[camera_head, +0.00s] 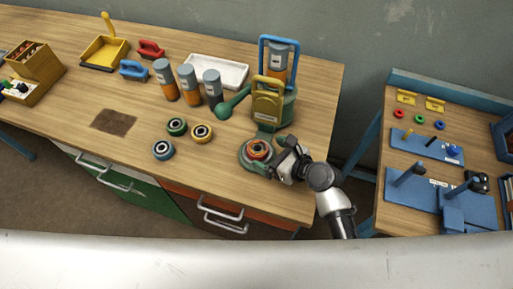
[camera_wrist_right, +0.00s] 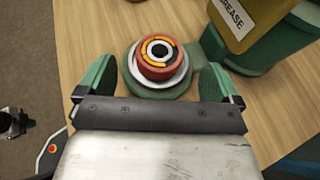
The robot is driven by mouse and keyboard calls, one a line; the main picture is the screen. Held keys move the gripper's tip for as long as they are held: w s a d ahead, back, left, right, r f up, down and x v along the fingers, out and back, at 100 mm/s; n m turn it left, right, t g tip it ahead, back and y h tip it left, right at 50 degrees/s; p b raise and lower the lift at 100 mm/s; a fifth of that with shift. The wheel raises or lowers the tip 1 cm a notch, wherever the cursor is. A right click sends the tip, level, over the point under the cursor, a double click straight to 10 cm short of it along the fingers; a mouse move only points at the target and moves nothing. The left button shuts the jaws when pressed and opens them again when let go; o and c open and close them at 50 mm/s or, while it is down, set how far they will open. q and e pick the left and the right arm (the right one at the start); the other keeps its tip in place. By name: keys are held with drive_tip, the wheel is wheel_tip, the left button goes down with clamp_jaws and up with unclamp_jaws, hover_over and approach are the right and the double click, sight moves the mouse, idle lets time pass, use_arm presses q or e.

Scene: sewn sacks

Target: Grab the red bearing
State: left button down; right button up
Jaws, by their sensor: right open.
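The red bearing (camera_head: 258,150) sits on a round green base with a pale metal plate (camera_head: 245,158) near the right front of the wooden table. In the right wrist view the red bearing (camera_wrist_right: 158,58) lies ahead of my right gripper (camera_wrist_right: 157,80), between the lines of its two green fingers. The fingers are spread wide and do not touch the bearing. In the head view my right gripper (camera_head: 276,152) is at the right side of the bearing, its arm coming from the lower right. My left gripper is in neither view.
Several grey-topped bottles (camera_head: 188,82) and a white tray (camera_head: 217,70) stand further back. A second table (camera_head: 390,160) is at the right.

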sight(258, 148)
drive_tip(key=x, duration=0.3)
drive_tip(key=shift+w+a+f, duration=0.25)
drive_tip(key=shift+a, duration=0.05)
drive_tip(key=shift+c, duration=0.5)
drive_tip(key=c, duration=1.2)
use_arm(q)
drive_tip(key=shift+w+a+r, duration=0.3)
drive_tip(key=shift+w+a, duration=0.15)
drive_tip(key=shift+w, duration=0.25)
use_arm(e)
drive_tip(key=shift+c, duration=1.1)
